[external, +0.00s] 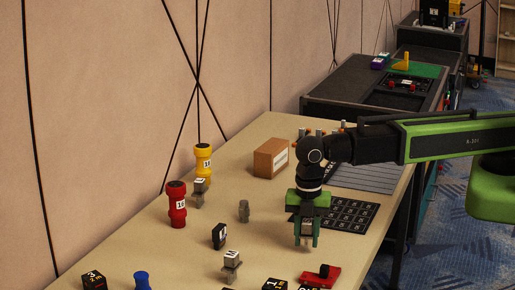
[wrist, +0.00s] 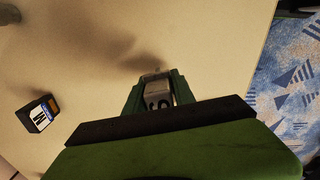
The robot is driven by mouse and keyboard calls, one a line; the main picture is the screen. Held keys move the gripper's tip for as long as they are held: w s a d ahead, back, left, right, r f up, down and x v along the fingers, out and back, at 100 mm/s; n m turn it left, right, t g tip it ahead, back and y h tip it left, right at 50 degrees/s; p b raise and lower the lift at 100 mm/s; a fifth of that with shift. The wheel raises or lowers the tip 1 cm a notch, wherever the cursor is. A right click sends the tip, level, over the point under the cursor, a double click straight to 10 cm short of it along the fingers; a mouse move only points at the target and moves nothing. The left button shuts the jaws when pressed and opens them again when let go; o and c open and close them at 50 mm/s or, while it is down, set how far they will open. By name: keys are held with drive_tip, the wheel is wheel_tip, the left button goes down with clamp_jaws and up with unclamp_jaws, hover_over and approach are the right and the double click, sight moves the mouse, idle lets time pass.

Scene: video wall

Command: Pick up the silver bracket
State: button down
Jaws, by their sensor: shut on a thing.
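My gripper (external: 307,241) points down over the right part of the tan table. In the wrist view its green fingers (wrist: 155,95) are shut on a small silver-grey piece with a pale, dark-marked face, which I take as the silver bracket (wrist: 158,93). The fingers cover its sides. In the external view the piece is mostly hidden between the fingers. I cannot tell whether it touches the table. Two similar grey pieces with white labels stand on the table, one near the front (external: 232,268) and one by the yellow cylinder (external: 198,195).
A black labelled block (external: 219,236) lies left of my gripper; it also shows in the wrist view (wrist: 37,114). Red (external: 177,205) and yellow (external: 203,160) cylinders, a brown box (external: 270,158), a black grid tray (external: 352,215) and a red piece (external: 320,279) stand around. Bare table lies between.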

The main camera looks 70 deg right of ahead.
sight(307, 221)
wheel_tip(307, 221, up, 4)
drive_tip(key=p, duration=0.2)
drive_tip(key=shift+f+p, duration=0.15)
drive_tip(key=shift+p, duration=0.25)
drive_tip(key=d+r+p, duration=0.6)
drive_tip(key=d, duration=0.5)
drive_tip(key=shift+w+d, duration=0.35)
